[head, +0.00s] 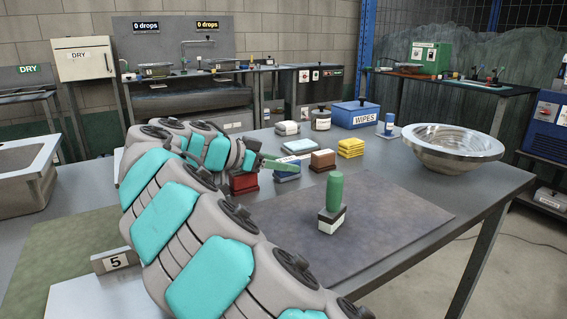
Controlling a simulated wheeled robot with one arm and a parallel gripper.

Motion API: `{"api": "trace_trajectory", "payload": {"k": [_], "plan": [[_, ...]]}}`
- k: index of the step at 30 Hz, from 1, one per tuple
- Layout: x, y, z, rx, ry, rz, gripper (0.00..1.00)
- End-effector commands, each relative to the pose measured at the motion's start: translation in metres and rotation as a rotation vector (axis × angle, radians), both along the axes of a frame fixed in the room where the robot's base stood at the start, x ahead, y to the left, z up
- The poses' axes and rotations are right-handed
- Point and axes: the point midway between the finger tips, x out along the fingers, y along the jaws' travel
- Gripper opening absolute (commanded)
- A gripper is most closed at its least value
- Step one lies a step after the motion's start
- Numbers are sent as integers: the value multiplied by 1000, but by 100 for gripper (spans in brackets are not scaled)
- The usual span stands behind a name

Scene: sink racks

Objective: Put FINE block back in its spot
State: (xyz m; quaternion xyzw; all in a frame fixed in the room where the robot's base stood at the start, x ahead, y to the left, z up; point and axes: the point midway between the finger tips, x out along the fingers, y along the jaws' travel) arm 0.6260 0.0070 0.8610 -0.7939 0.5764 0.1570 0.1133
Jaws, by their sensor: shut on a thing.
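Several blocks stand in a row on the grey table: a red block (243,184), a blue block (287,174) and a brown block (322,160). No label reading FINE is legible, so I cannot tell by print which block is FINE. My gripper (278,165) reaches in from the left with its green fingers at the blue block. It appears shut on this block, at the row between the red and brown blocks. The fingers cover part of the blue block. Whether its underside touches the surface is hard to tell.
A block with an upright green handle (333,190) stands on the dark mat (390,215). A yellow stack (350,148), a blue WIPES box (356,115), a dark jar (321,120) and a metal bowl (452,148) stand behind and right. The mat's right side is clear.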

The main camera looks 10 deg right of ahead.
Motion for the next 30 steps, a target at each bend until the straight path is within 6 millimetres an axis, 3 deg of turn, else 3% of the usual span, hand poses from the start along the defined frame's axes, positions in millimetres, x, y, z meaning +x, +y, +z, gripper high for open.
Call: {"api": "trace_trajectory", "payload": {"k": [27,28,30], "plan": [[-1,-1,-20,0,17,-5,0],[-1,-1,-21,-1,19,-5,48],[-1,-1,-22,-2,22,-6,56]]}}
